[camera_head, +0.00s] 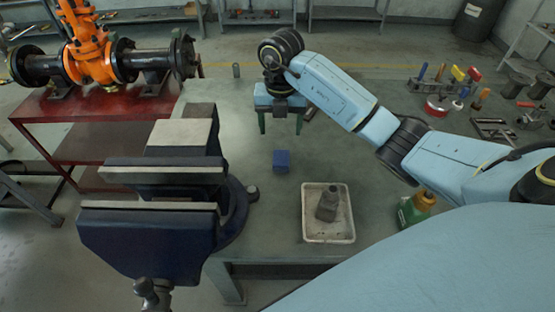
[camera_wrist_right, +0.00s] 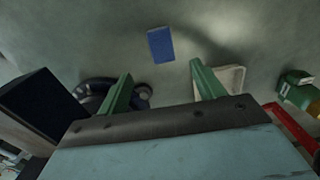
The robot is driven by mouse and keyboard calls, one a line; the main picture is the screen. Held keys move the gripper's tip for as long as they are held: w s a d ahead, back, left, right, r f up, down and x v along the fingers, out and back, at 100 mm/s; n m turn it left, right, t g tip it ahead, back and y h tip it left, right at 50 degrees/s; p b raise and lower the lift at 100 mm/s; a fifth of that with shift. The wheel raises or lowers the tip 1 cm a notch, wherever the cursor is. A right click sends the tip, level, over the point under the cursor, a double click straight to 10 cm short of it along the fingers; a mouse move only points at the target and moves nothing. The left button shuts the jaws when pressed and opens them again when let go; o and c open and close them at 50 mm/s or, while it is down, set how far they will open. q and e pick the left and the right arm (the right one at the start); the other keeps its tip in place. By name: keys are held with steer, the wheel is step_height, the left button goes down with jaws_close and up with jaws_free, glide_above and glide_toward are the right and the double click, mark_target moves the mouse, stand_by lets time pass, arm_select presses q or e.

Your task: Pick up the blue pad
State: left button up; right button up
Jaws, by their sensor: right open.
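The blue pad (camera_head: 282,160) is a small block lying on the grey-green table top, right of the vise. It also shows in the right wrist view (camera_wrist_right: 160,44), beyond the fingertips and roughly between them. My right gripper (camera_head: 281,130) has two green fingers, spread apart with nothing between them. It points down over the table, on the far side of the pad and apart from it. In the right wrist view the open fingers (camera_wrist_right: 160,72) show at left and right below the pad. My left gripper is in neither view.
A big dark blue vise (camera_head: 160,240) stands on the left of the table. A white tray (camera_head: 328,238) holding a grey bottle-like part sits nearer, right of the pad. A green bottle (camera_head: 414,209) stands farther right. Several tools lie at the back right. The table around the pad is clear.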

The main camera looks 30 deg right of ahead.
glide_above(281, 157)
step_height(281, 157, down, 5)
steer(key=shift+r, duration=0.2)
steer(key=shift+f, duration=0.25)
step_height(281, 157, down, 5)
steer(key=shift+s+b, duration=0.1)
steer(key=shift+b, duration=0.4)
steer(key=shift+f, duration=0.15)
steer(key=shift+c, duration=0.6)
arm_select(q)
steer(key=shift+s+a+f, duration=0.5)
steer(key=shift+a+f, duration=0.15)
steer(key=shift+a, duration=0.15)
arm_select(e)
steer(key=c, duration=0.9)
